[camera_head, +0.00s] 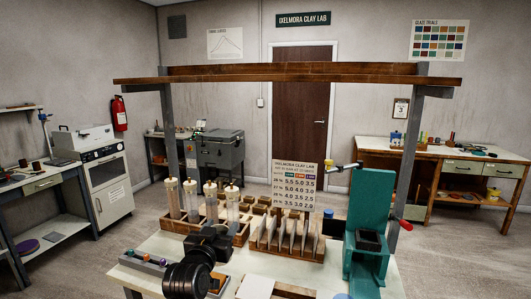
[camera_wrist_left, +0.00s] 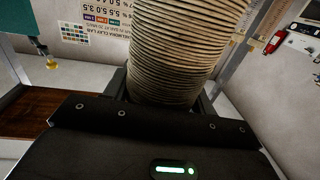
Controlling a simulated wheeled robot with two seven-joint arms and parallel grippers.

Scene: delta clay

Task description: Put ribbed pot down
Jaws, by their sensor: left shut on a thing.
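The ribbed pot (camera_wrist_left: 180,45) is tan with many fine horizontal ridges. It fills the upper middle of the left wrist view, and its top runs out of the picture. My left gripper (camera_wrist_left: 165,98) is shut on its lower part, with dark fingers on both sides. In the head view my black left wrist (camera_head: 208,243) is over the front left of the white table (camera_head: 153,250). I cannot make out the pot there. I cannot tell how far its base is from any surface. My right gripper is not in view.
On the table stand a wooden rack with clear tubes (camera_head: 191,200), a slotted wooden rack with upright plates (camera_head: 290,238) and a teal press (camera_head: 370,225). A number card (camera_head: 297,188) stands behind. A wooden beam (camera_head: 290,73) on posts spans above. Bare tabletop shows at front left.

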